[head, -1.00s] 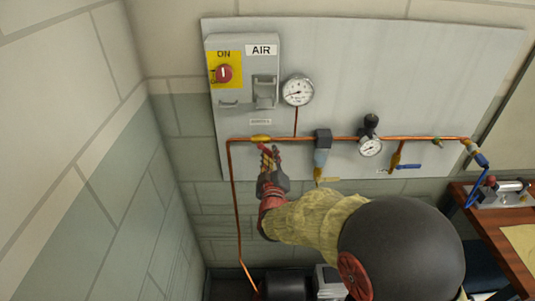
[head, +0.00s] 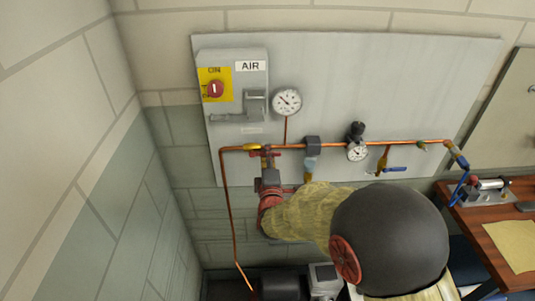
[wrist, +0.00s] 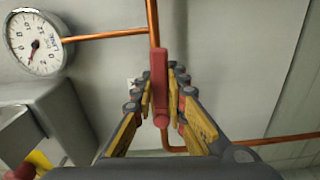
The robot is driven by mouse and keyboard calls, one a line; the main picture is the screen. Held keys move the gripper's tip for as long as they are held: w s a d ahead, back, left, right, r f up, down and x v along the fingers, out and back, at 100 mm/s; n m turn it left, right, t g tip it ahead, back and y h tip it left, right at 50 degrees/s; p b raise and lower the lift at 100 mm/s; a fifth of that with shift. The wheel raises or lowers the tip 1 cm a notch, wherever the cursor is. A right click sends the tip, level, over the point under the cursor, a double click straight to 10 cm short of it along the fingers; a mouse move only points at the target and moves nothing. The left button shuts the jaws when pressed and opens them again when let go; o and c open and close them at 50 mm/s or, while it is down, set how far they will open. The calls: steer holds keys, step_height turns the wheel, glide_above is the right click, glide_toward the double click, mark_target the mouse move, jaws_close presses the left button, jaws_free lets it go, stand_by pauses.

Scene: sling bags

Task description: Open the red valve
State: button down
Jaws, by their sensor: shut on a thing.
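The red valve handle (head: 268,154) sits on the copper pipe (head: 235,190) on the left of the wall panel. It lies roughly in line with the horizontal pipe run. In the wrist view the red handle (wrist: 159,82) runs up the middle, between the fingers. My gripper (head: 267,163) is at the valve, below the pipe, shut on the handle. In the wrist view my gripper (wrist: 160,88) has its yellow-padded fingers on both sides of the handle. The yellow valve body (head: 252,147) shows just left of the handle.
A pressure gauge (head: 287,102) is above the pipe. A grey AIR box (head: 236,85) with a red knob (head: 214,90) is upper left. A regulator (head: 357,145) and blue-handled valve (head: 394,169) are to the right. A wooden bench (head: 490,225) stands at far right.

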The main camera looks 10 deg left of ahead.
steer(key=shift+r+n, duration=0.1)
steer(key=shift+n, duration=0.3)
steer(key=c, duration=1.8)
jaws_free()
steer(key=shift+o, duration=0.2)
steer(key=v, duration=1.2)
